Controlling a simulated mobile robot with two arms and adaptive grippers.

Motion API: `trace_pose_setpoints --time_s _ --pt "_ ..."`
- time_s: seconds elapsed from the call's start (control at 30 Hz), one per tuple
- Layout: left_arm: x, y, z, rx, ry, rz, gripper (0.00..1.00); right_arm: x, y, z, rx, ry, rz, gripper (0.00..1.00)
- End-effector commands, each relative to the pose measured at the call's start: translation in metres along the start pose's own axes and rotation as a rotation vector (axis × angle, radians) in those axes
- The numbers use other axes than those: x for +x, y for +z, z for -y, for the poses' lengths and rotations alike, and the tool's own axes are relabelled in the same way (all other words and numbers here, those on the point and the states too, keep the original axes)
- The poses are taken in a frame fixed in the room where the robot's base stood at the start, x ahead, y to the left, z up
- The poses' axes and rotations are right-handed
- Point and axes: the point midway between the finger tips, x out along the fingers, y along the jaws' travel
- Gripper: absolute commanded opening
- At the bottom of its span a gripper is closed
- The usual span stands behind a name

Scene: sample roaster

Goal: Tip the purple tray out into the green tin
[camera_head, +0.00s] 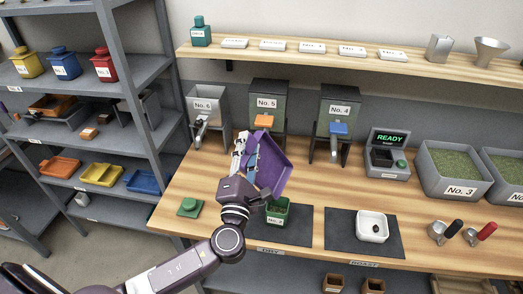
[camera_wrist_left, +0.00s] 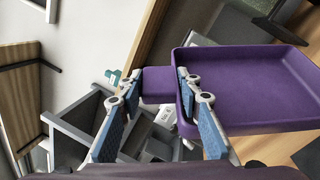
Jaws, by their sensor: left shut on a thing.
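My left gripper (camera_head: 246,152) is shut on the purple tray (camera_head: 272,162), which it holds in the air above the bench. The tray is steeply tilted in the head view, with its lower end near and above the green tin (camera_head: 279,212). In the left wrist view the gripper's blue-padded fingers (camera_wrist_left: 158,86) are at the handle tab of the purple tray (camera_wrist_left: 250,85), and the visible part of the tray floor looks bare. The green tin stands open and upright on a dark mat. What is inside it is too small to tell. My right gripper is out of view.
A green lid (camera_head: 190,207) lies left of the mat. A white bowl (camera_head: 372,226) with a dark thing in it stands on the right mat. Hoppers No. 6 (camera_head: 205,103), No. 5 (camera_head: 268,92) and No. 4 (camera_head: 338,104) stand behind. Two scoops (camera_head: 440,232) lie at right.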

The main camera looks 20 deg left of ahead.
Motion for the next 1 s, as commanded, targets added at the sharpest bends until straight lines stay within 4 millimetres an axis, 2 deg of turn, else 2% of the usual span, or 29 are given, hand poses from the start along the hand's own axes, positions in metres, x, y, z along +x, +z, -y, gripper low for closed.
trace_pose_setpoints --time_s 0.03,0.2,0.33,0.77,0.9,1.0 --pt "0.005 -0.005 -0.007 -0.028 -0.010 -0.014 0.03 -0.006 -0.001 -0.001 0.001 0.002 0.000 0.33" --pt "0.017 -0.025 -0.016 -0.136 -0.055 -0.064 0.03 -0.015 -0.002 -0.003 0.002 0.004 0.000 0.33" --pt "0.021 -0.045 -0.006 -0.222 -0.090 -0.104 0.03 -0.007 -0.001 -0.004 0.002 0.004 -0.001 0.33" --pt "0.036 -0.104 0.014 -0.504 -0.210 -0.236 0.03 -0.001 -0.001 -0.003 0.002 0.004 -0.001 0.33" --pt "0.041 -0.123 0.020 -0.597 -0.249 -0.280 0.03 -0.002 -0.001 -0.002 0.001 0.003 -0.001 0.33" --pt "0.040 -0.131 0.031 -0.657 -0.277 -0.309 0.03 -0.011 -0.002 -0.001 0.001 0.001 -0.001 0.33"
